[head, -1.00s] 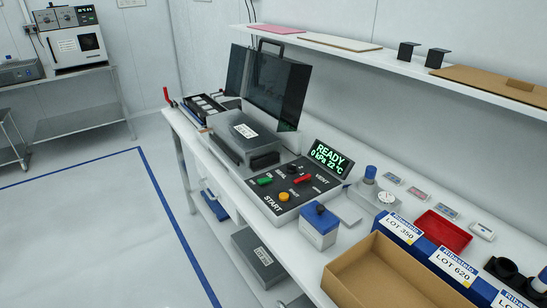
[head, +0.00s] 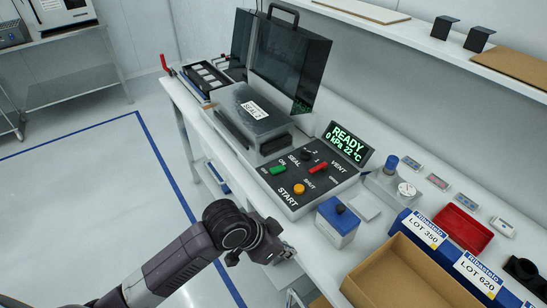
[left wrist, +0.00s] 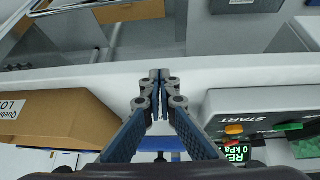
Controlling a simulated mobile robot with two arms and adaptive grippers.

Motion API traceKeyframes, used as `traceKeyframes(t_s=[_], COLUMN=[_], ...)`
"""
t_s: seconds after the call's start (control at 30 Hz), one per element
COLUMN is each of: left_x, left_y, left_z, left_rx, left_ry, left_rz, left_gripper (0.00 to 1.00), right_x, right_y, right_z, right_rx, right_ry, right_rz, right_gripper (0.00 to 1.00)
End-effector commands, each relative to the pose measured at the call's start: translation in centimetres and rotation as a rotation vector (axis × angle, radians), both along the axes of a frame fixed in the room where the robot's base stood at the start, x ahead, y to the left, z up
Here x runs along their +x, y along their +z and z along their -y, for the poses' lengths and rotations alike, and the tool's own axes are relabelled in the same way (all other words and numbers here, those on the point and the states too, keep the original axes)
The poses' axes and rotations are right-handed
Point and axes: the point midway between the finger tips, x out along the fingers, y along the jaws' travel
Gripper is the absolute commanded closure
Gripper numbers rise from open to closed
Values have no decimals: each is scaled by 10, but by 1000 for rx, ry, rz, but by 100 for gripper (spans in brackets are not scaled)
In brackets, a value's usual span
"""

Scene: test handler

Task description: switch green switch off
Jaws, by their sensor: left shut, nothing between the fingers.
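The green switch (head: 278,170) sits on the left part of a dark control panel (head: 296,205), beside the "ON" and "SEAL" labels. The panel also has a red switch (head: 318,168), an orange button (head: 299,188) and a black knob (head: 306,156). In the left wrist view the green switch (left wrist: 288,127) is at the right edge. My left gripper (head: 288,252) is in front of the bench edge, below the panel and apart from the switch. In the left wrist view its fingers (left wrist: 159,78) are closed together with nothing between them. My right gripper is not in view.
A display (head: 347,145) reading READY stands behind the panel. A blue and white box (head: 337,222) is right of the panel, near the bench's front edge. An open cardboard box (head: 390,280) is further right. A grey sealing unit (head: 250,110) is on the left.

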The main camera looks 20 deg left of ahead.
Motion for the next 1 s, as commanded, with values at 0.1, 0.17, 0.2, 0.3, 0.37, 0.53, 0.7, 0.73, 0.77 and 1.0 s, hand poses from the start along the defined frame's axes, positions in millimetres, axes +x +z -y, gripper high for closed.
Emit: traceKeyframes(t_s=[0.1,0.17,0.2,0.3,0.37,0.53,0.7,0.73,0.77,1.0], left_x=[11,16,20,32,41,67,96,103,108,155], left_y=[5,8,10,17,23,41,65,70,76,127], left_z=[-1,0,-1,-4,-7,-20,-42,-47,-53,-104], left_rx=[5,5,8,13,18,34,47,49,50,41], left_ry=[-23,-37,-44,-67,-80,-107,-108,-104,-100,-26], left_rz=[9,11,13,17,21,26,29,30,31,42], left_gripper=[100,100,100,100,100,100,100,100,100,100], right_x=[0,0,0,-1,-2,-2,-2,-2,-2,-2], right_y=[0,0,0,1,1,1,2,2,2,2], right_z=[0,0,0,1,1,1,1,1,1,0], right_rx=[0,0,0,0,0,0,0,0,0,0], right_ry=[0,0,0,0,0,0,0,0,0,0], right_rz=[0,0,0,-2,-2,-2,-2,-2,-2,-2], right_gripper=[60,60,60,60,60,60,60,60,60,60])
